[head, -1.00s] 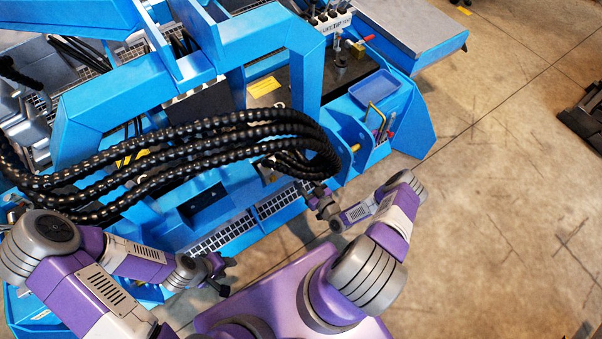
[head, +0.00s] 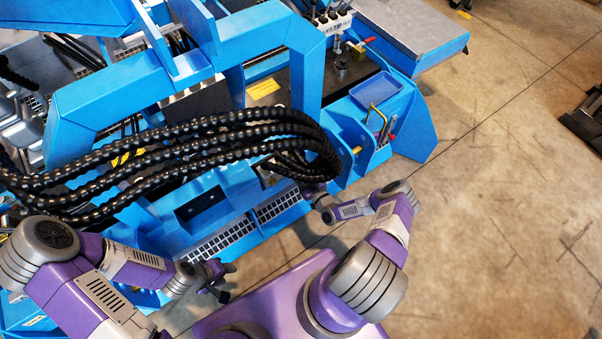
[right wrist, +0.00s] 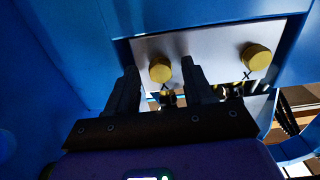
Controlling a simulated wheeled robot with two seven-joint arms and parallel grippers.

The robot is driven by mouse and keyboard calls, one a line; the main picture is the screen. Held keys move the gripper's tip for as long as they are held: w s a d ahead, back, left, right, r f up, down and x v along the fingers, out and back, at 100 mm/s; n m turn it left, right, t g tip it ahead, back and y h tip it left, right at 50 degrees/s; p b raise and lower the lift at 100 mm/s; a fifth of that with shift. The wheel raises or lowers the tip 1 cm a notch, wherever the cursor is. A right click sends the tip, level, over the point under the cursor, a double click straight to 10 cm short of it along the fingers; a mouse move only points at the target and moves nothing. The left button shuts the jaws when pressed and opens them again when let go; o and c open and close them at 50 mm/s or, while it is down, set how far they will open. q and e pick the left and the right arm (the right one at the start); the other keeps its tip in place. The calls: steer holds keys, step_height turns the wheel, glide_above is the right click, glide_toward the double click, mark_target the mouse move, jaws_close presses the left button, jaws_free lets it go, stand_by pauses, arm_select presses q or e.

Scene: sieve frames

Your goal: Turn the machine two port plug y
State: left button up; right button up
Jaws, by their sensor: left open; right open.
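In the right wrist view, two yellow round plugs sit on a pale plate on the blue machine. The left plug (right wrist: 160,69) shows between the fingertips of my open right gripper (right wrist: 159,66); I cannot tell whether they touch it. Its marking is partly hidden and too small to read. The right plug (right wrist: 256,57) is outside the fingers, with a mark like an X below it. In the head view my right gripper is hidden by the hoses and machine edge. My left gripper (head: 226,281) is open and empty in front of the machine.
Thick black hoses (head: 200,150) arch across the front of the blue machine (head: 290,40). A blue tray (head: 376,89) and a yellow handle (head: 377,117) are at its right end.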

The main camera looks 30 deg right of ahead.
steer(key=shift+c, duration=0.3)
jaws_close()
steer(key=shift+m, duration=0.3)
steer(key=m, duration=0.8)
steer(key=shift+a+m, duration=0.1)
steer(key=shift+m, duration=0.3)
steer(key=m, duration=0.4)
steer(key=shift+s+m, duration=0.1)
steer(key=shift+m, duration=0.2)
steer(key=m, duration=0.4)
steer(key=shift+m, duration=0.3)
steer(key=shift+a, duration=0.1)
